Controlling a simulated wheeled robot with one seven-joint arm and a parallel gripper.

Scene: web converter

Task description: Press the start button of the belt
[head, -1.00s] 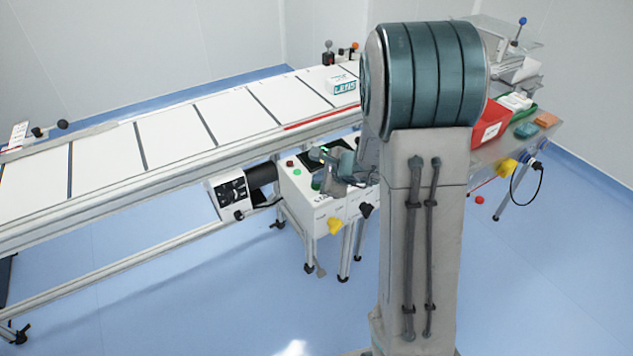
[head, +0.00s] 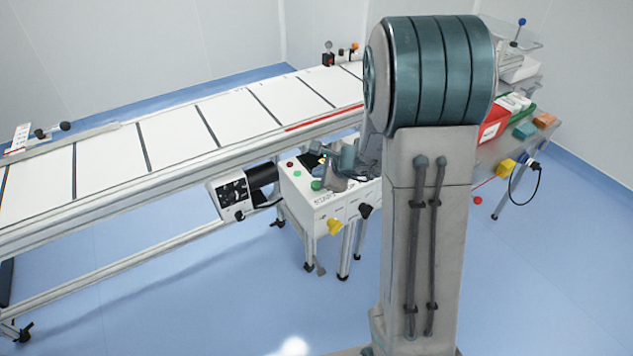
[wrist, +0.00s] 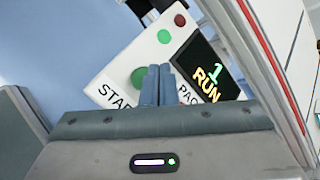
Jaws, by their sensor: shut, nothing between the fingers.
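The control box (head: 318,207) stands beside the belt's near side. Its large green button, the start button (head: 316,185), shows clear of my gripper. In the wrist view the green start button (wrist: 139,77) sits above the partly hidden "STA…" lettering. My gripper (wrist: 157,70) is shut and empty, its fingertips just right of the button in the picture; I cannot tell how high above the panel they are. A lit display (wrist: 208,75) reads "1 RUN". The belt (head: 170,133) is white with dark cross strips.
A small green light (wrist: 164,36) and a red one (wrist: 180,20) sit on the panel. A red bin (head: 492,128) stands on the side table, right of my arm.

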